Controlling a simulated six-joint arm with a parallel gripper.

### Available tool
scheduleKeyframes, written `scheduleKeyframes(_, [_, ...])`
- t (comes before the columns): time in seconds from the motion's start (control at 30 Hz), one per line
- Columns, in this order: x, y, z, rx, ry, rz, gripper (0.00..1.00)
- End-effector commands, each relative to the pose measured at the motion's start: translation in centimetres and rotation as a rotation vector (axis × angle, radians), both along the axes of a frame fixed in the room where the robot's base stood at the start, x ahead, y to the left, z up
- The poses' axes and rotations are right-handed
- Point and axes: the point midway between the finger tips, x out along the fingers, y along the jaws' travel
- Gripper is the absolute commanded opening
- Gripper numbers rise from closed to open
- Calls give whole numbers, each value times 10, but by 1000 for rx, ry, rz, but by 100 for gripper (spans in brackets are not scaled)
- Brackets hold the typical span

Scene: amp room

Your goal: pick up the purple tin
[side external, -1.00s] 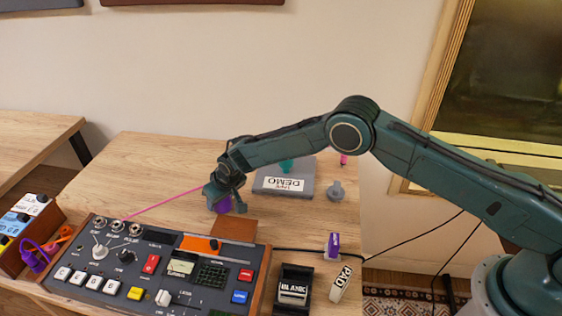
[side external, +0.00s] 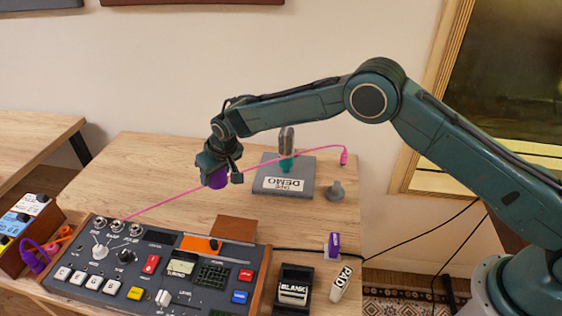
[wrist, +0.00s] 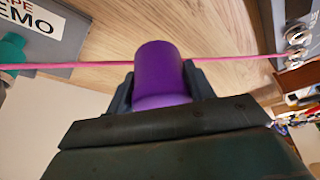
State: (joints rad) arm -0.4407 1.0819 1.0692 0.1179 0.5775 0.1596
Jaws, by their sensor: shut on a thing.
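The purple tin (side external: 217,179) is a small cylinder held at the end of my arm. My gripper (side external: 219,172) is shut on it. In the wrist view the tin (wrist: 159,77) stands between the two fingers of my gripper (wrist: 160,90), one on each side. In the side view the tin is in front of the wooden table top, behind the grey console, and it looks clear of the table. Its upper part is hidden by the gripper in the side view.
A pink cable (side external: 165,201) runs from the console (side external: 140,262) past the tin to a plug (side external: 344,157). A grey "DEMO" box (side external: 300,184) with a teal-based microphone (side external: 287,145) is behind right. A grey knob-like piece (side external: 336,190) stands right of it.

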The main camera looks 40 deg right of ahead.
Motion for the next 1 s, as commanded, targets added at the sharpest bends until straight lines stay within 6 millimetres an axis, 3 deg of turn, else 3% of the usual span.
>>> scheduleKeyframes(0.2, [1, 0, 50, 1, -5, 1, 29])
scheduleKeyframes(0.5, [1, 0, 92, 1, -3, 0, 29])
scheduleKeyframes(1.0, [0, 0, 103, 0, -1, 0, 29])
